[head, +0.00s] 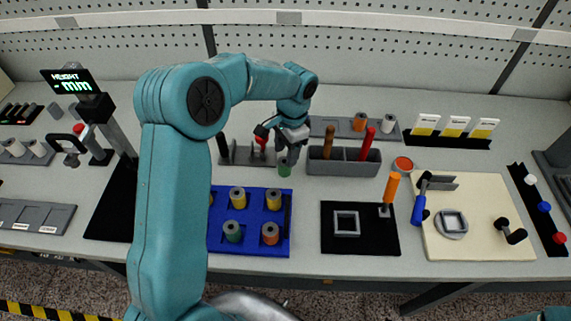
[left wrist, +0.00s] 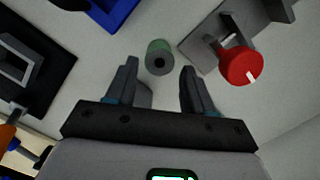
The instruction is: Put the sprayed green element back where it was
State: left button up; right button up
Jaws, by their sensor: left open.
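A green element (head: 285,168), a small cylinder, stands upright on the grey table right of the rack with the red-capped item. In the left wrist view the green element (left wrist: 160,57) shows its end with a dark hole, centred just beyond and between the fingertips, apart from them. My left gripper (head: 290,152) is open and empty, just above it. The blue tray (head: 251,250) holds several spindles: yellow ones at the back, a dark green one (head: 233,232) and an orange one (head: 270,234) in front. Its left part is hidden by my arm. My right gripper is not seen.
A grey bin (head: 343,167) with brown and red handles stands right of the green element. The rack with the red knob (left wrist: 240,65) is close beside my left gripper. A black mat (head: 360,244) with a square frame lies right of the tray.

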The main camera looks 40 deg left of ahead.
aim_at(284, 164)
pick_arm(q)
jog(key=shift+s+f, duration=0.15)
jog(key=shift+f, duration=0.1)
notch_tip(284, 164, down, 5)
jog(key=shift+f+p, duration=0.1)
jog(key=shift+p, duration=0.7)
jog(key=shift+s+a, duration=0.1)
jog(key=shift+s, duration=0.1)
jog(key=shift+w, duration=0.1)
jog(key=c, duration=0.9)
jog(key=shift+r, duration=0.2)
